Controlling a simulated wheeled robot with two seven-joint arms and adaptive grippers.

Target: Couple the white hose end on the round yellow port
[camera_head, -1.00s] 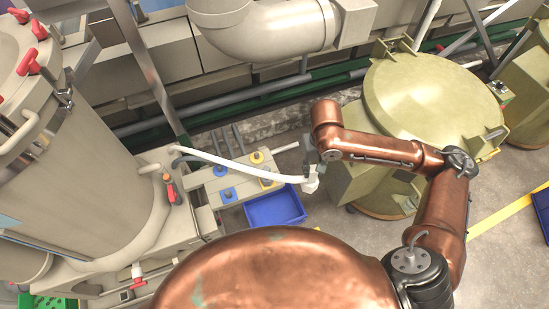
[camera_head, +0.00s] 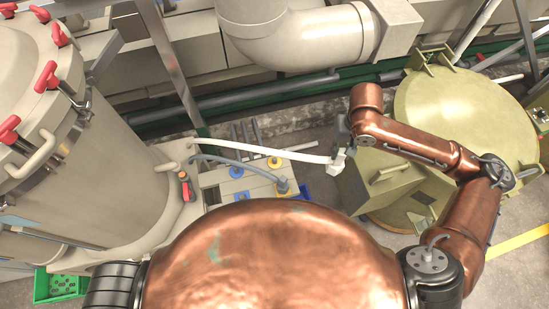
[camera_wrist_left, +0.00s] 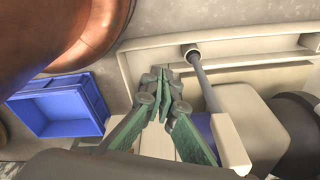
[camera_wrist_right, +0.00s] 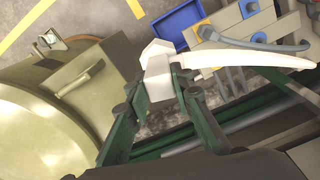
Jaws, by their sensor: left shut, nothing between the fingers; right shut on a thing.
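The white hose (camera_head: 265,150) runs from beside the tank to my right gripper (camera_head: 343,147). My right gripper is shut on its blocky white end (camera_head: 337,164), which it holds in the air right of the ports; the end also shows in the right wrist view (camera_wrist_right: 157,70). The round yellow port (camera_head: 275,162) is in the back row of the port block, apart from the hose end. My left gripper (camera_wrist_left: 165,75) is shut and empty in the left wrist view, and outside the head view.
Blue ports (camera_head: 236,172) sit left of the yellow ones. A grey hose (camera_head: 235,164) reaches a front yellow port. A blue bin (camera_wrist_left: 60,105) stands beside the block. An olive barrel (camera_head: 465,110) is at right, the beige tank (camera_head: 95,150) at left.

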